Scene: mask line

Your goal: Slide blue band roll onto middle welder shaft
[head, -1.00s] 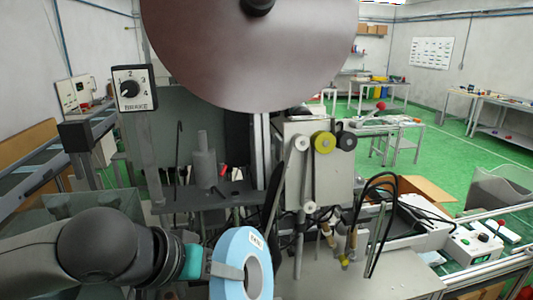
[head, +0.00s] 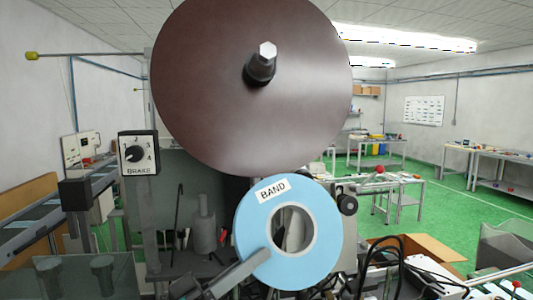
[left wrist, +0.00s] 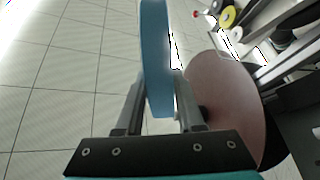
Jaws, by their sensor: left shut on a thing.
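The blue band roll (head: 328,232) has a white "BAND" label and an open grey-rimmed core. It faces the head camera below the large brown disc (head: 205,100) and overlaps its lower edge in the picture. My left gripper (head: 262,258) is shut on the roll's lower left side; the left wrist view shows the roll (left wrist: 156,50) edge-on between both fingers. A dark shaft with a pale hexagonal end (head: 263,62) sticks out of the disc's centre, above the roll and apart from it. I cannot tell whether it is the middle one. My right gripper is out of view.
A brake dial box (head: 138,153) stands left of the disc. A grey cylinder (head: 204,233) stands behind my left gripper. Black cables (head: 383,262) and an open cardboard box (head: 425,250) are at the lower right. A yellow-tipped rod (head: 33,56) reaches out at upper left.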

